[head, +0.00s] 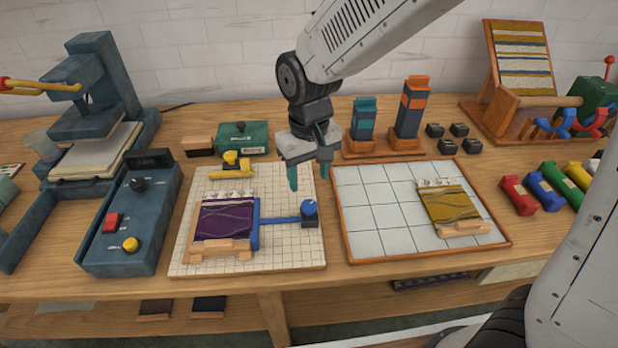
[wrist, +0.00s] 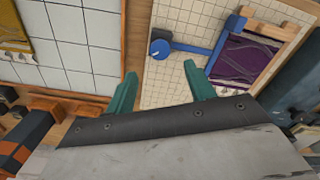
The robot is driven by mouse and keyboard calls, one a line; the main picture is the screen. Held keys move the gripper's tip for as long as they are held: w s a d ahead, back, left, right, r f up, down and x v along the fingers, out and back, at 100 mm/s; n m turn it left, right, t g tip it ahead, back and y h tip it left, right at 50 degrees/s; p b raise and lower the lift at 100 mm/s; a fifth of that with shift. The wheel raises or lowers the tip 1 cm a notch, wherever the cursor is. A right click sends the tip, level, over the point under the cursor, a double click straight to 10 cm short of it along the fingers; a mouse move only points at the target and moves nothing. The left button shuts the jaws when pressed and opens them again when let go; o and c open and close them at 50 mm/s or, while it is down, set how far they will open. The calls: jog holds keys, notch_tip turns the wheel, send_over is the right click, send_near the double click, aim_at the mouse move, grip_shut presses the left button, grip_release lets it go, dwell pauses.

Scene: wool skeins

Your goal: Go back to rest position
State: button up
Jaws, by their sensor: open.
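My gripper (head: 308,177) hangs from my arm above the right back part of the left gridded board (head: 285,258). In the wrist view its two green fingers (wrist: 165,90) stand wide apart with nothing between them. The gripper is open and empty. A purple woven swatch (head: 222,221) on a wooden bar lies on that board, beside a blue clamp arm with a round knob (head: 309,207). The swatch also shows in the wrist view (wrist: 245,58).
A white gridded tray (head: 375,215) to the right bears a mustard swatch (head: 448,203). A blue press (head: 95,100) and control box (head: 132,222) stand left. Two tall blocks (head: 410,112) stand behind the tray. Colored skeins (head: 545,187) lie right. A wooden rack (head: 522,75) stands back right.

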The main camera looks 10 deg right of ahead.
dwell(0.3)
jog(key=s+d+r+m, duration=0.2)
jog(key=s+d+r, duration=0.4)
jog(key=s+d, duration=0.3)
jog(key=s+d+r+m+t, duration=0.1)
jog(key=s+d+r+m, duration=0.1)
jog(key=s+d+r, duration=0.5)
jog(key=s+d, duration=0.3)
jog(key=d, duration=0.1)
jog(key=shift+s+d, duration=0.2)
jog(key=shift+s, duration=0.1)
